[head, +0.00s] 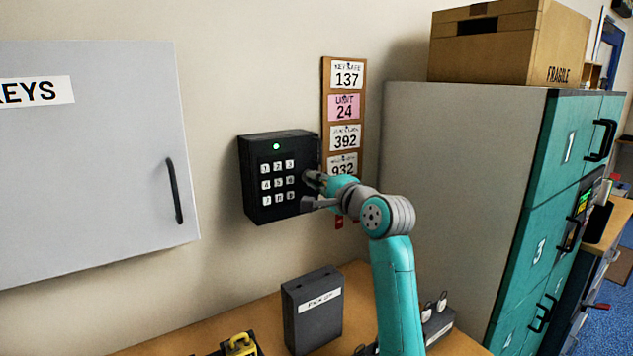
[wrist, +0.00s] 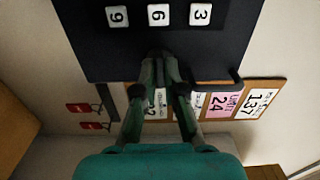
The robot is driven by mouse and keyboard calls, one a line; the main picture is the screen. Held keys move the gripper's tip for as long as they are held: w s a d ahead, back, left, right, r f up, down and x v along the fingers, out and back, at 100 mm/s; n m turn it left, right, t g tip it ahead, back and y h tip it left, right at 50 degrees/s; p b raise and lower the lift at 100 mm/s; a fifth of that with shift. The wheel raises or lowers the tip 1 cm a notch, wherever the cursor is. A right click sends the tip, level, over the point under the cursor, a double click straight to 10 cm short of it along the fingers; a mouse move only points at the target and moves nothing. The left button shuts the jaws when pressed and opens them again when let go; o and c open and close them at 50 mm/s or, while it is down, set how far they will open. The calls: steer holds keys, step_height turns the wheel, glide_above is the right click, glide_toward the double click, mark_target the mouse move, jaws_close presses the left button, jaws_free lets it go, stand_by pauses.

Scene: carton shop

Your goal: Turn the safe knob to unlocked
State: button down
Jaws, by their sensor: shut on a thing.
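The black safe box (head: 252,180) is on the wall, with a white-key pad on its front and a green light lit above the keys. In the wrist view its dark front (wrist: 95,45) fills the top, with the keys 9, 6 and 3 showing. My gripper (head: 306,190) is at the right part of the safe's front. In the wrist view my gripper (wrist: 161,66) has its fingertips drawn together on a small dark knob (wrist: 159,53) beside the 6 key. The fingers mostly hide the knob, and I cannot read its turn position.
A board of number cards (head: 345,75) hangs right of the safe, close to my arm. A grey key cabinet (head: 110,150) is at left. A dark box (head: 313,325) stands on the bench below. Teal lockers (head: 570,150) with a carton (head: 490,58) on top are at right.

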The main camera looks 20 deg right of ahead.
stand_by(0.4)
steer(key=c, duration=1.3)
jaws_free()
steer(key=shift+o, duration=0.2)
steer(key=shift+s+d, duration=0.1)
steer(key=v, duration=1.1)
steer(key=shift+s, duration=0.35)
steer(key=shift+s+d, duration=0.1)
steer(key=shift+d, duration=0.05)
